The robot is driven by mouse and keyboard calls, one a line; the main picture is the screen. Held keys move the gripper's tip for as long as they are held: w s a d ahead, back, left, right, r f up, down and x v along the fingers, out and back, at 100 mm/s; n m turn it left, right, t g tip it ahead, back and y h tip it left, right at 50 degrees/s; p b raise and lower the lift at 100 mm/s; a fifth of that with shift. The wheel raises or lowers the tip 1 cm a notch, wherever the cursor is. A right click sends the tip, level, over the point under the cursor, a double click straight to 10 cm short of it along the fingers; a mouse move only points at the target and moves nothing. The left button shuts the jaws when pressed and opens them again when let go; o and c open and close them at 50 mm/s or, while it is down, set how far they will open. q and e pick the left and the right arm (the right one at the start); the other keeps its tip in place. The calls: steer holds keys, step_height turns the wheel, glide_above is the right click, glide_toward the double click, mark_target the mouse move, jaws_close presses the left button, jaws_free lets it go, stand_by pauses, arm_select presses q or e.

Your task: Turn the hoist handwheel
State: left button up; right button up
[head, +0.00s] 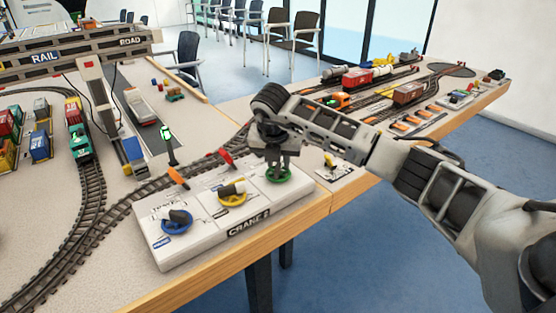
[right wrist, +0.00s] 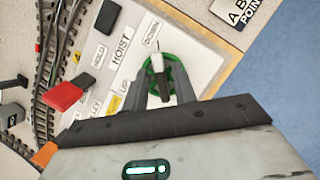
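The hoist handwheel is a green wheel (head: 279,175) with a crank knob, at the right end of the white CRANE 2 panel (head: 205,240). In the right wrist view the green wheel (right wrist: 150,56) lies beside the word HOIST, its white and black knob (right wrist: 157,63) standing up. My right gripper (head: 279,165) points down just above the wheel. Its fingers (right wrist: 160,80) are apart, one on each side of the knob; whether they touch it is unclear. The gripper hides part of the wheel. My left gripper is not in view.
A yellow handwheel (head: 232,198) and a blue handwheel (head: 177,227) sit left on the same panel. A red lever (head: 226,157) and an orange lever (head: 177,177) stand behind it. Model tracks, trains and the RAIL ROAD gantry (head: 75,55) fill the table beyond.

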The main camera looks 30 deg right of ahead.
steer(key=shift+r, duration=0.1)
steer(key=v, duration=1.5)
steer(key=shift+r+p, duration=0.3)
steer(key=shift+r, duration=0.1)
steer(key=shift+s, duration=0.1)
stand_by(0.3)
